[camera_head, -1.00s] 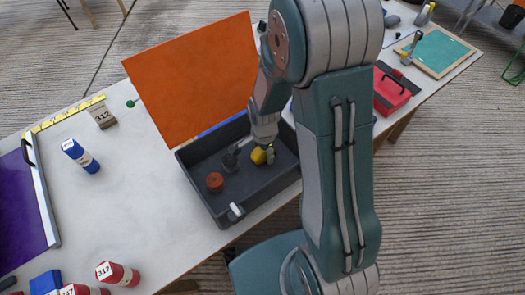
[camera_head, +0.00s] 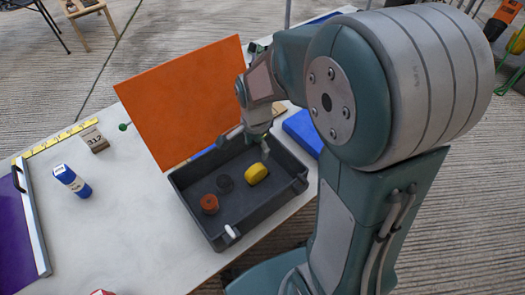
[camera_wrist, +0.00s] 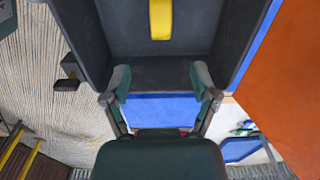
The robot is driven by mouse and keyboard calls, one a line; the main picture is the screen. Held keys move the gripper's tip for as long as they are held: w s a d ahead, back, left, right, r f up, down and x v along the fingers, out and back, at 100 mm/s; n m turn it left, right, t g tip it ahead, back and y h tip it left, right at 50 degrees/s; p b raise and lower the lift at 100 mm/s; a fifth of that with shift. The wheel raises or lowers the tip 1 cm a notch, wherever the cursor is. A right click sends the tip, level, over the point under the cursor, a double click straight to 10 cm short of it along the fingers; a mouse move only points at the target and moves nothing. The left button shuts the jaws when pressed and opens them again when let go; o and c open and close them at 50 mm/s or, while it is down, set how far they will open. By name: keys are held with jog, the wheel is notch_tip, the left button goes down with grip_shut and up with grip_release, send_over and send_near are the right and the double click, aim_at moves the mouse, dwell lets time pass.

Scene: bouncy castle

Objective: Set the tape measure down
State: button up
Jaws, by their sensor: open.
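The yellow tape measure (camera_head: 257,173) rests on the floor of the dark grey bin (camera_head: 265,215), toward its right end. In the wrist view the tape measure (camera_wrist: 160,18) shows as a yellow strip at the top edge, partly cut off, inside the bin (camera_wrist: 195,40). My gripper (camera_head: 250,132) is over the back edge of the bin, apart from the tape measure. In the wrist view my gripper (camera_wrist: 161,85) has its two fingers spread wide with nothing between them.
An orange panel (camera_head: 185,100) stands upright behind the bin. A blue item (camera_head: 302,131) lies to its right. A blue bottle (camera_head: 72,181) stands on the table left.

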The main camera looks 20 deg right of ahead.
jog(key=s+r+n+t, duration=0.5)
jog(key=s+r+n, duration=0.9)
jog(key=r, duration=0.2)
jog(key=shift+d, duration=0.25)
jog(key=shift+r, duration=0.1)
dwell(1.4)
